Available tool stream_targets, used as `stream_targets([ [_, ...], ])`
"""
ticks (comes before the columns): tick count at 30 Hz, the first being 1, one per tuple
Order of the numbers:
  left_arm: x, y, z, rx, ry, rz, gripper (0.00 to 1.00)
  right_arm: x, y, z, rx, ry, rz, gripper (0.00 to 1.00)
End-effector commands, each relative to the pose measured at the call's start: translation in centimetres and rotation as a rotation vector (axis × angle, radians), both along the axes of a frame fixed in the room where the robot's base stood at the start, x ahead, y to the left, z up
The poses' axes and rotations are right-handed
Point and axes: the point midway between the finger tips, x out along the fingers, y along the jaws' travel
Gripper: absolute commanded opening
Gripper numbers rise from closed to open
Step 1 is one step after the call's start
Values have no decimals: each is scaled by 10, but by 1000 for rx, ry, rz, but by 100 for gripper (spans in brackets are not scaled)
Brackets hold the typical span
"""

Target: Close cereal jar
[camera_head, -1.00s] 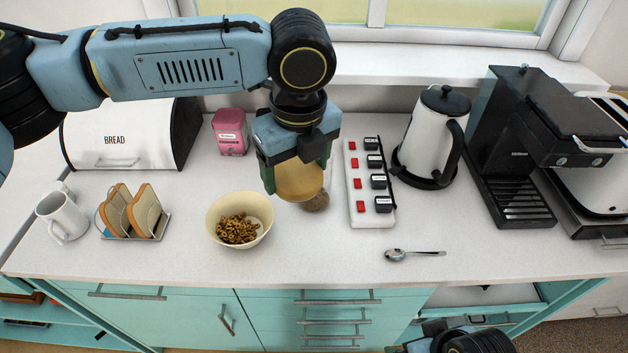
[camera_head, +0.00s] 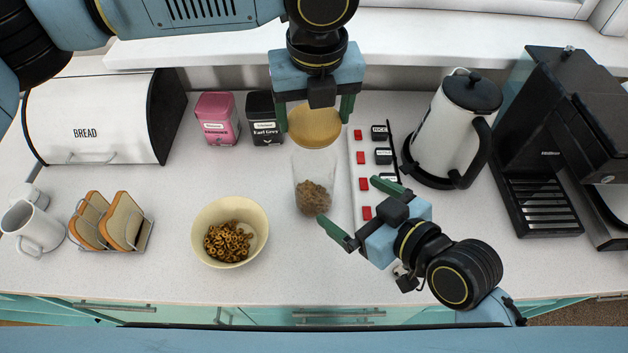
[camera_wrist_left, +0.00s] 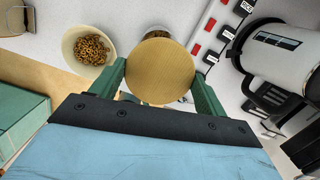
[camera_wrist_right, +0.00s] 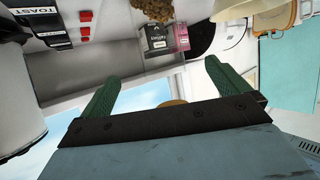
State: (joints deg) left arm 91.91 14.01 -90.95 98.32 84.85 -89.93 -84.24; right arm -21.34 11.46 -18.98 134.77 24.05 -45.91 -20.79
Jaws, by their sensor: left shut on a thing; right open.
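The cereal jar (camera_head: 311,190) is a clear upright container with brown cereal in its lower part, standing on the counter right of the bowl. My left gripper (camera_head: 315,112) is shut on the round wooden lid (camera_head: 315,128), which is above and behind the jar in the head view. The lid (camera_wrist_left: 160,70) fills the space between the fingers in the left wrist view and hides most of the jar. My right gripper (camera_head: 360,212) is open and empty, its fingers on the right side of the jar. In the right wrist view the cereal (camera_wrist_right: 155,8) shows at the top edge.
A cream bowl of cereal rings (camera_head: 230,230) stands left of the jar. A power strip (camera_head: 365,185) lies close on the right, with a kettle (camera_head: 455,130) beyond. Pink (camera_head: 217,118) and black (camera_head: 264,118) tea tins stand behind. A toast rack (camera_head: 110,222) is at left.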

Motion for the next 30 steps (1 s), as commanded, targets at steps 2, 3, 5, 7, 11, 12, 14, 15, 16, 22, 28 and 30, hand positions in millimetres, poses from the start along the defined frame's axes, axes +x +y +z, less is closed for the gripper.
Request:
stream_targets([
  [2,0,0,0,0,0,1,53,0,0,0,-1,1,-1,100],
  [3,0,0,0,0,0,1,53,1,0,0,-1,1,-1,100],
  [5,0,0,0,0,0,1,53,3,2,-2,0,1,-1,100],
  [7,0,0,0,0,0,1,53,7,5,-4,0,1,-3,100],
  [11,0,0,0,0,0,1,53,22,17,-11,1,1,-3,100],
  [12,0,0,0,0,0,1,53,27,21,-14,2,1,-3,100],
  [14,0,0,0,0,0,1,53,36,28,-19,2,1,-3,100],
  [15,0,0,0,0,0,1,53,42,33,-22,2,2,-2,100],
  [16,0,0,0,0,0,1,53,46,37,-23,2,2,-1,100],
  [22,0,0,0,0,0,1,53,71,56,-37,1,2,-2,100],
  [28,0,0,0,0,0,1,53,84,67,-45,0,1,-1,100],
  [30,0,0,0,0,0,1,53,86,69,-46,-1,2,-1,100],
])
